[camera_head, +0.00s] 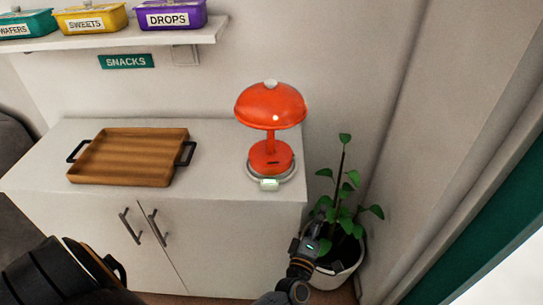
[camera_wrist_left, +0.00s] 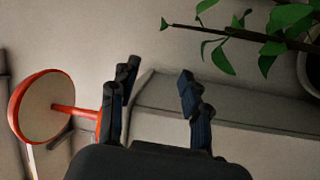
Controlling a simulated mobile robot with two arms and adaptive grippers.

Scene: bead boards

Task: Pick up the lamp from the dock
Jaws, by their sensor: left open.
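The red-orange lamp (camera_head: 271,108) has a domed shade with a pale knob and stands upright on a round grey dock (camera_head: 254,179) at the right end of the cabinet top. A small pale block sits at the dock's front edge. My left gripper (camera_head: 315,230) is below and right of the lamp in the head view, in front of the potted plant and apart from the lamp. In the left wrist view its two fingers (camera_wrist_left: 158,75) are spread and empty. The lamp (camera_wrist_left: 42,105) lies at that view's left edge, outside the fingers. My right gripper is not in view.
A wooden tray (camera_head: 128,157) with black handles lies left on the cabinet top (camera_head: 215,185). A potted plant (camera_head: 345,245) stands right of the cabinet, close to my left gripper. Above is a shelf (camera_head: 140,37) with labelled tubs. The cabinet top between tray and lamp is clear.

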